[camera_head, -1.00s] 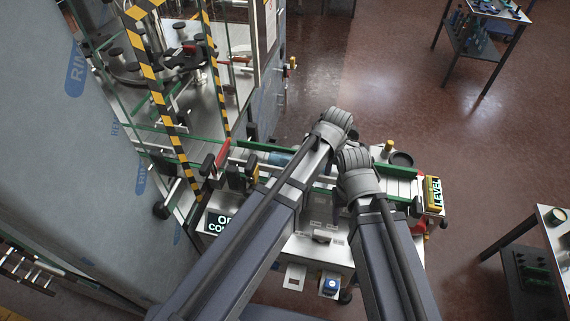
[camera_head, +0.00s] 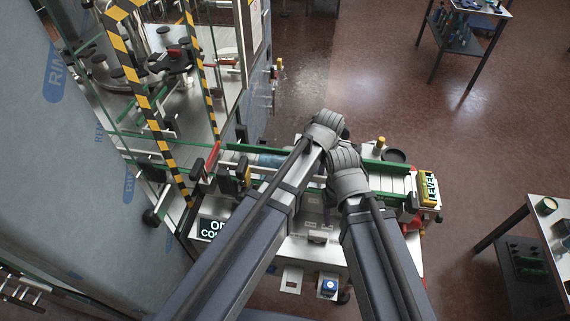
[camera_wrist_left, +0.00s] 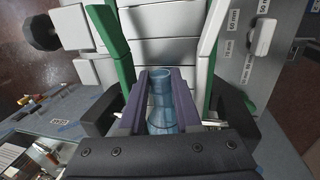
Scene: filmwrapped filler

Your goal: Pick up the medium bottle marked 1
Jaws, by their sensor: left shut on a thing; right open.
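A clear blue bottle (camera_wrist_left: 162,112) stands between the purple-lined jaws of my left gripper (camera_wrist_left: 163,95) in the left wrist view. The jaws are shut on its sides, and its open neck points up. No mark can be read on it. In the head view my left gripper (camera_head: 327,130) is over the conveyor (camera_head: 392,183), and its own wrist hides the fingers and the held bottle. My right gripper (camera_head: 345,168) is open just beside it, lower and to the right, its fingertips mostly hidden. A blue cylindrical thing (camera_head: 268,159) shows on the conveyor left of my left gripper.
Green guide rails (camera_head: 385,167) run along the conveyor. A yellow LEVEL sign (camera_head: 429,187) stands at its right end. A machine frame with striped posts (camera_head: 142,75) rises at the left. Open floor (camera_head: 390,90) lies behind; side tables (camera_head: 535,215) stand at the right.

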